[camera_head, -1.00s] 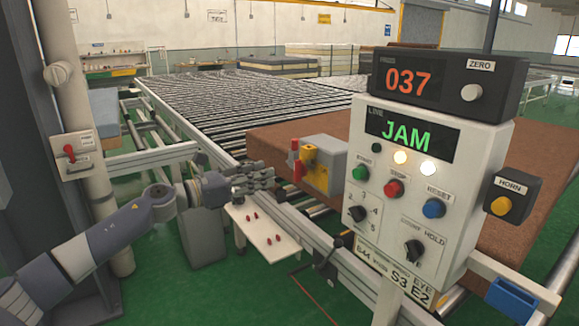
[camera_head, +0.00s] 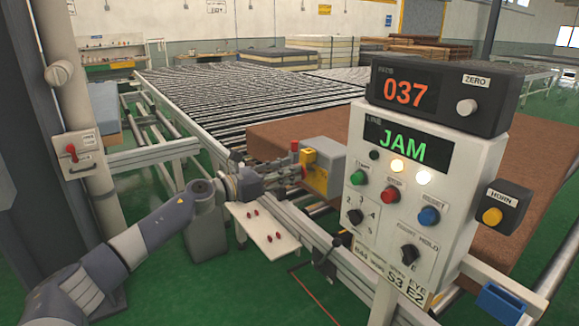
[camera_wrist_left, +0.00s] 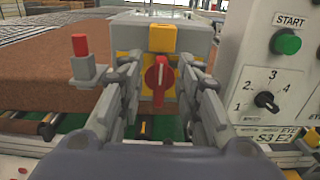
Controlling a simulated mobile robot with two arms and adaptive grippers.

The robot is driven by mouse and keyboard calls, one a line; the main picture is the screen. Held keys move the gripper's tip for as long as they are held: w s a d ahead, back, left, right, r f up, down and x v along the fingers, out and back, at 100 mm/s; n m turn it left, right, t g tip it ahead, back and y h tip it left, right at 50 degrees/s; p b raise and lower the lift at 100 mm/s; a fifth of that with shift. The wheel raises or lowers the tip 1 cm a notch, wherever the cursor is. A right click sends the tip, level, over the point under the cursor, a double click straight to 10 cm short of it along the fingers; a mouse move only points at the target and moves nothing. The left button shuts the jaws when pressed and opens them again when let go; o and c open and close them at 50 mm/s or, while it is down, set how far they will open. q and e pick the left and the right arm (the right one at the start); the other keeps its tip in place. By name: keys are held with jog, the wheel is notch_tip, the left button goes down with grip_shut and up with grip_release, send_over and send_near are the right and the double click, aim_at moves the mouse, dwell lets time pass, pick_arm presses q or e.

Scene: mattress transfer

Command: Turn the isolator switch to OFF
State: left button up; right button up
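A red rotary handle (camera_wrist_left: 159,76) is on the yellow front of a grey box (camera_wrist_left: 197,40), with its grip upright. I take it to be the isolator switch. In the head view, the grey and yellow box (camera_head: 322,160) stands by the conveyor edge. My left gripper (camera_head: 298,175) is close in front of it. In the left wrist view, my left gripper (camera_wrist_left: 165,78) is open, its fingers on either side of the handle; I cannot tell whether they touch it. No OFF marking is readable. My right gripper is not in view.
A white control box (camera_head: 440,180) with buttons and a JAM display stands right of the switch. A red post (camera_wrist_left: 80,45) is left of it. A brown mattress (camera_head: 285,135) lies behind. A white shelf (camera_head: 262,228) is below. A red lever (camera_head: 70,149) is on the left column.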

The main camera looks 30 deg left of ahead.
pick_arm(q)
jog(key=shift+w+d, duration=0.25)
jog(key=shift+w, duration=0.3)
jog(key=shift+c, duration=0.3)
grip_shut()
